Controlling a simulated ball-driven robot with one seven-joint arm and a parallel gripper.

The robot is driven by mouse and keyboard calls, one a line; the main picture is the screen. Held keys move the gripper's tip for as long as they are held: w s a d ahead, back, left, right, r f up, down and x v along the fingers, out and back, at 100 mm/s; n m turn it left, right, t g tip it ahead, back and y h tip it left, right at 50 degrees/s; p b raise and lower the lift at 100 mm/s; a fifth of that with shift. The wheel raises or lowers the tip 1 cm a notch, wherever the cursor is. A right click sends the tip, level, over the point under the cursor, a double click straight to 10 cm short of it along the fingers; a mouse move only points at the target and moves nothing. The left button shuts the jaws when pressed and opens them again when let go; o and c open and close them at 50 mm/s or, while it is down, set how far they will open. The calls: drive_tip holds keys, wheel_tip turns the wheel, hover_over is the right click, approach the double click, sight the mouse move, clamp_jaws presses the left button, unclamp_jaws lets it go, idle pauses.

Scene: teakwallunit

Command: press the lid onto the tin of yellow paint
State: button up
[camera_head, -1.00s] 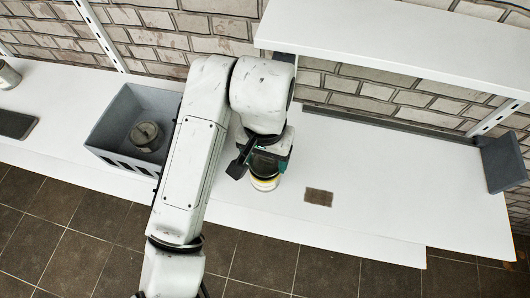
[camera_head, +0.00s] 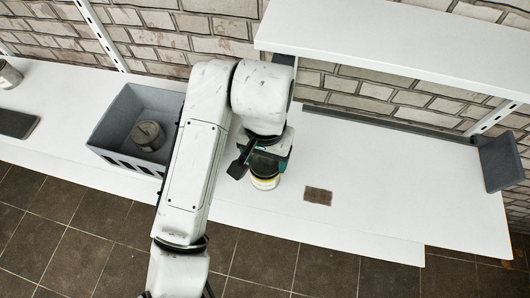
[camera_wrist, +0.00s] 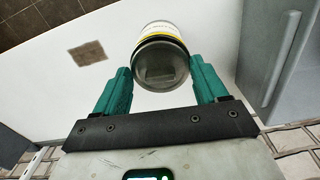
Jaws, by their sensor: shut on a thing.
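The tin of yellow paint (camera_head: 264,184) stands on the white worktop, mostly hidden under my gripper in the head view. In the wrist view the tin (camera_wrist: 161,31) shows a white wall and a yellow band. The round grey lid (camera_wrist: 160,68) is over the tin's mouth, in line with it. I cannot tell whether its edge is fully seated. My gripper (camera_wrist: 160,70) has its green fingers on both sides of the lid and is shut on it. In the head view my gripper (camera_head: 267,160) is directly above the tin.
A grey crate (camera_head: 118,115) holding a round can (camera_head: 147,135) stands left of my arm. A brown patch (camera_head: 318,196) lies right of the tin. A white shelf (camera_head: 400,42) overhangs the back; a grey upright piece (camera_head: 499,163) stands far right. The worktop's right half is mostly clear.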

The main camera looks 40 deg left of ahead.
idle(0.3)
drive_tip(key=o, duration=1.1)
drive_tip(key=shift+c, duration=0.2)
drive_tip(key=shift+r+p, duration=3.45)
drive_tip(key=shift+r, duration=0.05)
clamp_jaws()
drive_tip(key=shift+f+b, duration=0.4)
drive_tip(key=shift+f, duration=0.4)
